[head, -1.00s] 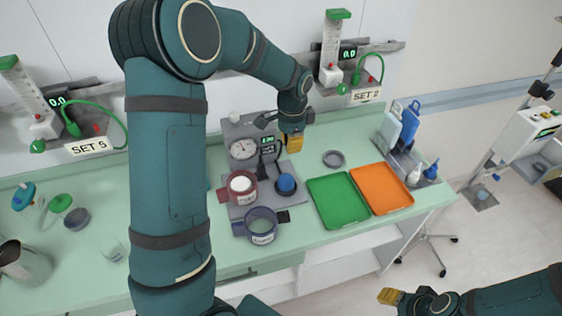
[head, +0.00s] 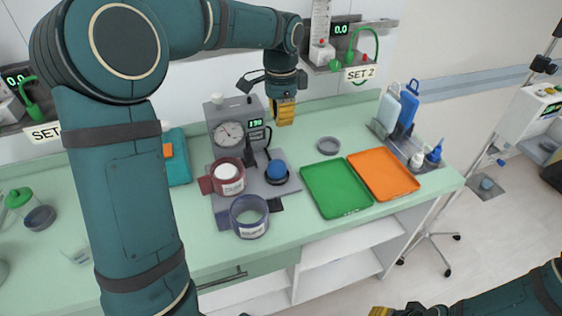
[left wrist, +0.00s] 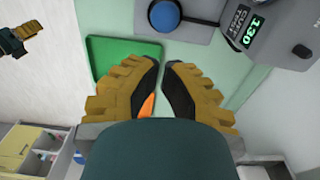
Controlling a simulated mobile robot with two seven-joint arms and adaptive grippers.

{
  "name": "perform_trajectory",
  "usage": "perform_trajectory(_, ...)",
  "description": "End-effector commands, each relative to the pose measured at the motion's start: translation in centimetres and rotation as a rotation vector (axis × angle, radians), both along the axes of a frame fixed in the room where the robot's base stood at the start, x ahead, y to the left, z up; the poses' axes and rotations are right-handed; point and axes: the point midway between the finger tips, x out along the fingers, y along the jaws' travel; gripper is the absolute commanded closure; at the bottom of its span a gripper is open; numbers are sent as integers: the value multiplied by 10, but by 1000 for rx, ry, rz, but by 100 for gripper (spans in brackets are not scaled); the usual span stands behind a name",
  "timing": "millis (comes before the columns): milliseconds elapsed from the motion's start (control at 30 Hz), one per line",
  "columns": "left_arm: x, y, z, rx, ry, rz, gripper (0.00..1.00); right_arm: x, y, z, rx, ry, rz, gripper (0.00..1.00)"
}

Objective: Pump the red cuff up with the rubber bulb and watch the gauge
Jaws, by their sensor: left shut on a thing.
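The red cuff (head: 228,178) stands on the grey pressure unit, around a white labelled cylinder. Behind it is the round dial gauge (head: 228,133), its needle too small to read. The display (head: 255,123) beside it reads 130, also in the left wrist view (left wrist: 257,22). The blue rubber bulb (head: 277,170) sits in a dark dish on the unit's right, also in the left wrist view (left wrist: 163,14). My left gripper (head: 283,113) hangs above and behind the bulb, clear of it. Its fingertips are close together; I see nothing between them. My right gripper (head: 382,311) is mostly cut off.
A dark blue cuff (head: 249,216) stands in front of the red one. A green tray (head: 337,188) and an orange tray (head: 383,175) lie to the right. Bottles (head: 408,108) stand at the back right. A grey dish (head: 328,146) lies behind the trays.

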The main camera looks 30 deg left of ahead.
Motion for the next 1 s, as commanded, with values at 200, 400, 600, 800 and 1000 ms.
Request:
perform_trajectory(200,0,0,-1,0,0,0,100,0,0,0,0,0,0,53)
perform_trajectory(400,0,0,-21,0,3,0,100,0,0,-6,0,-1,1,53)
perform_trajectory(600,-1,0,-60,0,4,0,100,2,0,-16,-1,-5,-1,53)
perform_trajectory(800,-1,0,-99,0,4,0,100,4,0,-26,-1,-10,-2,53)
perform_trajectory(1000,0,0,-127,1,2,1,100,6,-1,-34,-2,-15,-2,53)
